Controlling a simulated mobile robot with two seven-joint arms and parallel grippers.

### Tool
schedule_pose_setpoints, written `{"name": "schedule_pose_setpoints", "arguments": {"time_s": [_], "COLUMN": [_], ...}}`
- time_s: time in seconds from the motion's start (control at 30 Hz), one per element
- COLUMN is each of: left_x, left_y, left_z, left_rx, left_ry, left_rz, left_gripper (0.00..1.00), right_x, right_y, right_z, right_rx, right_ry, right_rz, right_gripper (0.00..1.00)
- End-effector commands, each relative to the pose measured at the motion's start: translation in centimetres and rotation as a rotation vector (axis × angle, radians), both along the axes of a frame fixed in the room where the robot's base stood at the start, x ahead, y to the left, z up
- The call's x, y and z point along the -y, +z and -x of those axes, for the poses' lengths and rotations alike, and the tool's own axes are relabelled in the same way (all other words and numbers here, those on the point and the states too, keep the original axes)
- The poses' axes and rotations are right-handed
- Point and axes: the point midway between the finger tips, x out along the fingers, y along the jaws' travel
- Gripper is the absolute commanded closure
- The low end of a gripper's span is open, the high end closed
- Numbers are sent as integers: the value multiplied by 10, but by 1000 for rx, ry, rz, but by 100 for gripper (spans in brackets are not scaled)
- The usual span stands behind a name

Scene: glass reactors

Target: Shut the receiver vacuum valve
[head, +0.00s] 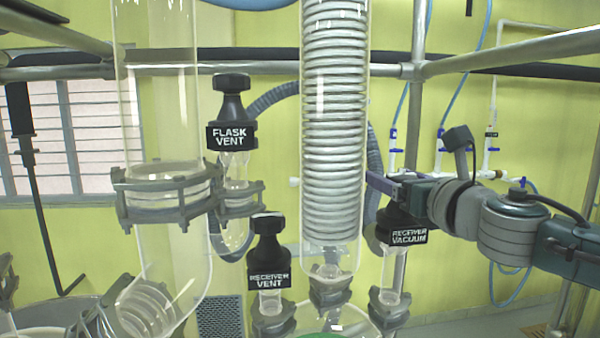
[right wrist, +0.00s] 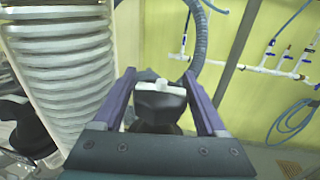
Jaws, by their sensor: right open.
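The receiver vacuum valve (head: 408,236) is a black knob and collar with a white "RECEIVER VACUUM" label, on a clear glass neck right of the coiled condenser. My right gripper (head: 384,188) comes in from the right at the height of the knob's top, partly hiding it. In the right wrist view, the black knob (right wrist: 160,104) with a white bar on top sits between the two open purple fingers (right wrist: 158,76). A gap shows on each side near the tips; contact lower down cannot be told. My left gripper is not in view.
The glass condenser coil (head: 335,120) stands close left of my right gripper. The receiver vent valve (head: 268,255) and flask vent valve (head: 231,115) are further left. A grey corrugated hose (right wrist: 199,45) and a metal frame post (head: 417,90) are behind.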

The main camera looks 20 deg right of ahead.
Motion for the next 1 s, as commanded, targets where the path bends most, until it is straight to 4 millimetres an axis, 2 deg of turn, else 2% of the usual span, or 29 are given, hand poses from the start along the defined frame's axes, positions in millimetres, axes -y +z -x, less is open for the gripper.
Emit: {"name": "schedule_pose_setpoints", "arguments": {"time_s": [0.4,1.0], "left_x": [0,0], "left_y": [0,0], "left_z": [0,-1], "left_rx": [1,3], "left_ry": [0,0], "left_rz": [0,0], "left_gripper": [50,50], "right_x": [0,0], "right_y": [0,0], "right_z": [-6,-6], "right_rx": [-1,-1], "right_ry": [1,0], "right_rz": [0,0], "right_gripper": [27,94]}}
